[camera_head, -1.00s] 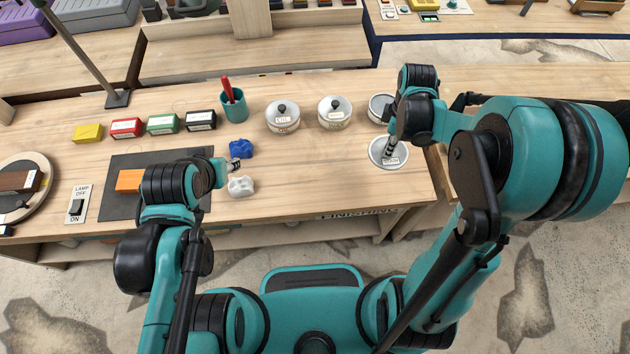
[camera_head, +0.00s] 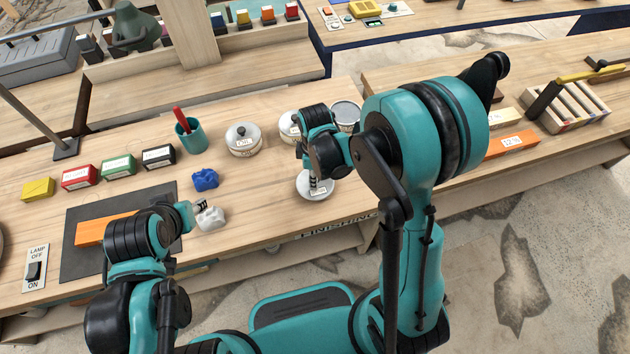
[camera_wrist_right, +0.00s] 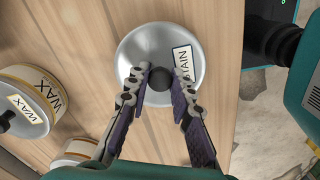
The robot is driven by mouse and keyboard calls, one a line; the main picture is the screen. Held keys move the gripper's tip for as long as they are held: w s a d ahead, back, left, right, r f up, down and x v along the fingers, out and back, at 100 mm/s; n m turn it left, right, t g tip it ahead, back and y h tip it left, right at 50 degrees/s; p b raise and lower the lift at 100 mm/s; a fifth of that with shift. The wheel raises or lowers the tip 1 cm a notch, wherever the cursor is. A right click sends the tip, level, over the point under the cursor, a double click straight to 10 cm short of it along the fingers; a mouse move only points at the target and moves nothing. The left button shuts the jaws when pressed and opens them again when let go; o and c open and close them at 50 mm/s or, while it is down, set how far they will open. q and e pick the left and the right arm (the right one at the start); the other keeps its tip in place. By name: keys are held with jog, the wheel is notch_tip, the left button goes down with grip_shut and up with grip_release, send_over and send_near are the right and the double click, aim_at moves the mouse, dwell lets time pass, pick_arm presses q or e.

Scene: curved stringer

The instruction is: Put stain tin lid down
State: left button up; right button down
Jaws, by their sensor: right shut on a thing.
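The stain tin lid (camera_head: 318,190) is a round silver lid with a white label, above or on the near right part of the bench. In the right wrist view the lid (camera_wrist_right: 120,60) shows its STAIN label and black knob (camera_wrist_right: 160,78). My right gripper (camera_wrist_right: 162,88) is shut on that knob, one finger on each side. I cannot tell whether the lid touches the wood. An open tin (camera_head: 346,112) stands behind it, partly hidden by my right arm. My left gripper (camera_head: 198,207) is beside a white lump; its fingers are too small to judge.
Lidded tins, one labelled OIL (camera_head: 243,140) and one WAX (camera_wrist_right: 20,105), stand left of the right gripper. A teal cup (camera_head: 190,137), a blue lump (camera_head: 205,180) and a white lump (camera_head: 211,218) are further left. The bench edge is close on the lid's near side.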

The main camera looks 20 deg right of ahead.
jog(key=shift+f, duration=0.95)
jog(key=shift+r, duration=0.1)
jog(key=c, duration=1.3)
grip_release()
jog(key=shift+b, duration=0.3)
